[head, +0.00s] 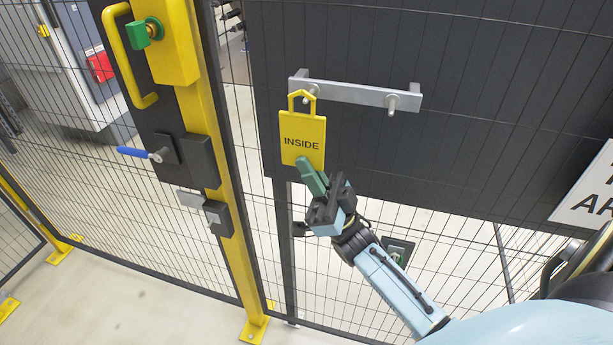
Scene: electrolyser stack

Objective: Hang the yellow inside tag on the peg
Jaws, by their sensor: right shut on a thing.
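The yellow tag (302,138) reads INSIDE and has a loop handle at its top. My right gripper (313,176) is shut on the tag's lower edge with its green fingers and holds it upright. A grey metal bar (355,93) on the dark panel carries two pegs. The tag's loop is at the left peg (310,91), which shows through or just behind the loop opening; I cannot tell whether the loop is around it. The right peg (393,104) is bare. My left gripper is not in view.
A yellow gate post (225,235) with a yellow handle (125,60) and a blue-handled latch (135,153) stands to the left. Wire mesh fencing surrounds the panel. A white sign (590,195) is at the right. A small box (398,250) is behind my right arm.

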